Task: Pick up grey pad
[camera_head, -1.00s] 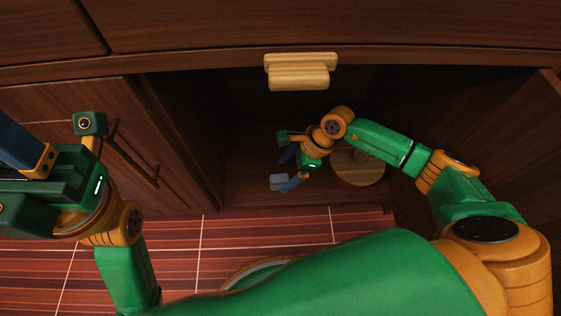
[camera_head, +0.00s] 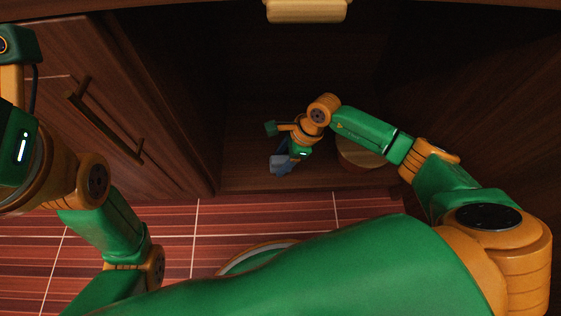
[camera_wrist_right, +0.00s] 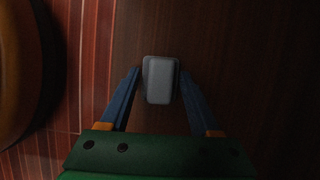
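The grey pad (camera_wrist_right: 160,82) is a small rounded block on the dark wooden cabinet floor. In the right wrist view it lies between the blue fingertips of my right gripper (camera_wrist_right: 160,76), which are spread apart on either side of it.
A round wooden object (camera_head: 361,153) stands on the cabinet floor right of my right gripper. The cabinet side walls flank my right arm. A closed door with a dark handle (camera_head: 103,121) is at the left. A light wooden block (camera_head: 306,10) is at the top edge.

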